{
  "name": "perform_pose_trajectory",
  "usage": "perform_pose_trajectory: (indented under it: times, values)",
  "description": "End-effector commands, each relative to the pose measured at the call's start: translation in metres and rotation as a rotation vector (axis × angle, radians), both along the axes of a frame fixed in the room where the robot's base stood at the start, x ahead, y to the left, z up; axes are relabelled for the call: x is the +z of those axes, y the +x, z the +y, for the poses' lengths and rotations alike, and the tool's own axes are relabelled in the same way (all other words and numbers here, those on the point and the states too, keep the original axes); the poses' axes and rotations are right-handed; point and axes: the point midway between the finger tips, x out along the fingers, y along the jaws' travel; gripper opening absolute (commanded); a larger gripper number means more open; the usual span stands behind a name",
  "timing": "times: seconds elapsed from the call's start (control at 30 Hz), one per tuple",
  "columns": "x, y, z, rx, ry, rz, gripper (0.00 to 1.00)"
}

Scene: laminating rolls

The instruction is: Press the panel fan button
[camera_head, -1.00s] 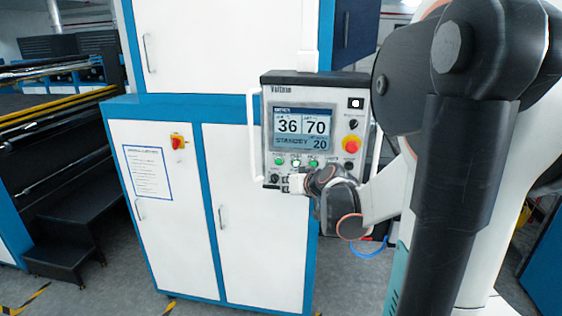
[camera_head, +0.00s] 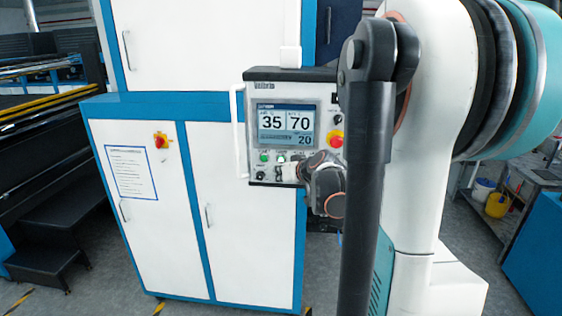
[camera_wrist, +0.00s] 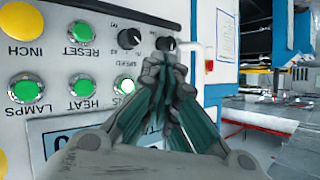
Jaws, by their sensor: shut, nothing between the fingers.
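The control panel (camera_head: 241,130) hangs beside the white cabinet, its screen reading 35, 70 and 20. In the wrist view, upside down, green buttons marked HEAT (camera_wrist: 82,88), LAMPS (camera_wrist: 26,88) and RESET (camera_wrist: 80,32) show. A bright, lit button (camera_wrist: 125,86) sits beside HEAT, right at my gripper's left finger; its label is partly hidden, with an S readable, so it may be the fan button. My gripper (camera_wrist: 165,62) is shut and empty, its tips over the panel near two black knobs. I cannot tell whether it touches. In the head view my gripper (camera_head: 286,173) covers the panel's lower right.
A red emergency knob (camera_head: 335,139) is on the panel's right side. A white handle bar (camera_head: 239,130) runs along its left edge. The cabinet (camera_head: 160,200) has a red-yellow switch (camera_head: 160,140). Black steps (camera_head: 50,240) stand at left.

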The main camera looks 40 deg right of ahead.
Motion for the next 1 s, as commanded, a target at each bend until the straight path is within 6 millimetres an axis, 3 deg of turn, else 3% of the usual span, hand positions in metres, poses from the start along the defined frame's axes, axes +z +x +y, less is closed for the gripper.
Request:
perform_pose_trajectory:
  times: [0.4, 1.0]
  values:
    - [0.000, 0.025, -0.030, 0.000, 0.001, 0.000, 0.00]
    - [0.000, 0.027, -0.032, 0.000, 0.001, 0.000, 0.00]
